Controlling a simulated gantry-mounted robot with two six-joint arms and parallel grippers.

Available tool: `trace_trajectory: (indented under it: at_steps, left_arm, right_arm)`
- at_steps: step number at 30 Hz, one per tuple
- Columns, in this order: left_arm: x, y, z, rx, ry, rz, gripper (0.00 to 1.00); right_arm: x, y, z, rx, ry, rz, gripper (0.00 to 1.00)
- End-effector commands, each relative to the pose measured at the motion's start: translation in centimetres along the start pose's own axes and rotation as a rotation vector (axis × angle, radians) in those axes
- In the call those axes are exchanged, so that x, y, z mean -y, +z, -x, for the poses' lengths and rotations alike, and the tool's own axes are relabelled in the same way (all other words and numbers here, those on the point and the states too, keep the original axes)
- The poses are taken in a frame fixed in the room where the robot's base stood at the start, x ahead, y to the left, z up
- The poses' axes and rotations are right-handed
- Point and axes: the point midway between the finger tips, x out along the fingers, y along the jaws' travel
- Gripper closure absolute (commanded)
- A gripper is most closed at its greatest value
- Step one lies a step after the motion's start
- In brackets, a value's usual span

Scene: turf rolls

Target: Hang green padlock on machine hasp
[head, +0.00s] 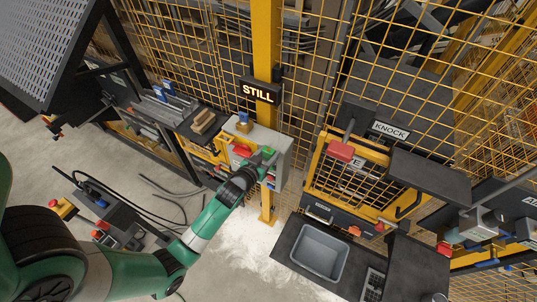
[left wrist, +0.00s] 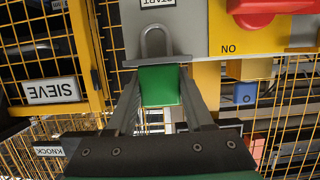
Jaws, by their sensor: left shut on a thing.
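The green padlock (left wrist: 160,85) is held between the two fingers of my left gripper (left wrist: 160,100). Its grey shackle (left wrist: 155,42) points up in the left wrist view, in front of a pale grey panel. A dark bar (left wrist: 130,63) crosses at the shackle's base; I cannot tell if it is the hasp or whether the shackle passes through it. In the head view my left gripper (head: 261,165) is at the front of the grey and yellow machine box (head: 280,150), with the padlock (head: 269,152) small at its tip. My right gripper is not in view.
A red handle (left wrist: 250,12) is on the yellow panel right of the padlock, above the word NO. A blue item (left wrist: 245,93) is below it. A yellow post (head: 266,60) with a STILL sign and mesh fencing stand behind. A grey bin (head: 318,233) is at lower right.

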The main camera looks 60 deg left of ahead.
Motion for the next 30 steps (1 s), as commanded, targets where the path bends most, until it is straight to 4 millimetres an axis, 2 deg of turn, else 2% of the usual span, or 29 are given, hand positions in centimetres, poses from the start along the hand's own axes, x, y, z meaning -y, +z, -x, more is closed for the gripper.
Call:
trace_trajectory:
  at_steps: [1, 3, 13, 16, 24, 30]
  left_arm:
    - [0.0, 0.0, 0.0, 0.000, 0.000, 0.000, 0.88]
    - [0.0, 0.0, 0.0, 0.000, 0.000, 0.000, 1.00]
    - [0.0, -0.6, 0.2, -0.002, 0.000, 0.001, 1.00]
    - [0.0, -2.2, 0.6, -0.005, -0.001, 0.001, 1.00]
    - [0.0, -8.0, 2.4, -0.006, 0.001, 0.001, 1.00]
    - [0.0, -9.6, 3.0, -0.001, 0.000, 0.000, 1.00]
  right_arm:
    - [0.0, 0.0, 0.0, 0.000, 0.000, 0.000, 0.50]
    - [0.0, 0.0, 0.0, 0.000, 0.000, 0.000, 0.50]
    - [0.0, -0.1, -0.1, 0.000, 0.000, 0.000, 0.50]
    - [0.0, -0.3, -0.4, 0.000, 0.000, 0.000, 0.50]
    - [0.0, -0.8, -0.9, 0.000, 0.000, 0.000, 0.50]
    - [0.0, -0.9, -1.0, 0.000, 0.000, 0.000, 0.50]
